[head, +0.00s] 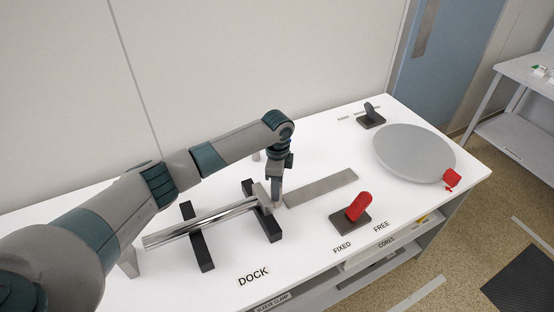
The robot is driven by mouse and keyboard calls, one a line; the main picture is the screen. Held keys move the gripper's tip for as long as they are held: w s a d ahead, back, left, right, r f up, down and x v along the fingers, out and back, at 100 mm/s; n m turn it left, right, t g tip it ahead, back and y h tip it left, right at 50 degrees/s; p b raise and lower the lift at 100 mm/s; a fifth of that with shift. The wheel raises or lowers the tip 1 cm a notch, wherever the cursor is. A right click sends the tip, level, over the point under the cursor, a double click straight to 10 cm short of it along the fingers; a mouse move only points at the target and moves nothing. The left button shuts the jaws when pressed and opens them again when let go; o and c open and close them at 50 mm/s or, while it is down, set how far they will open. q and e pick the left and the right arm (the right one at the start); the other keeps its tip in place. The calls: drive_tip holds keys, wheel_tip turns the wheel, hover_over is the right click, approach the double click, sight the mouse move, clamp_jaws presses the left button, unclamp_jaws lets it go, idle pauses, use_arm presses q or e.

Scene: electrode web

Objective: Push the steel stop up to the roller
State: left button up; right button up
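The roller (200,224) is a shiny steel bar lying across two black supports at the dock, in the middle left of the head view. The steel stop (262,196) looks like a small grey block at the roller's right end. Any gap between the two is too small to make out. My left gripper (277,200) points down just right of the stop, close against it. Its fingers look together with nothing between them, and contact with the stop cannot be told. My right gripper is out of view.
A flat grey strip (322,187) runs right from the gripper. A red lever on a dark base (352,219) stands near the FIXED label. A round grey disc (414,152) with a red piece (451,176) lies at the right. A dark clamp (371,116) stands behind.

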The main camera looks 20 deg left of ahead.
use_arm(q)
wheel_tip(320, 180, up, 14)
drive_tip(key=b, duration=0.3)
drive_tip(key=shift+f, duration=0.15)
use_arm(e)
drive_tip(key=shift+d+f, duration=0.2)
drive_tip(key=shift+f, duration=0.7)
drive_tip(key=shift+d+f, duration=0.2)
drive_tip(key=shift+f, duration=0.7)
use_arm(q)
drive_tip(key=shift+c, duration=0.2)
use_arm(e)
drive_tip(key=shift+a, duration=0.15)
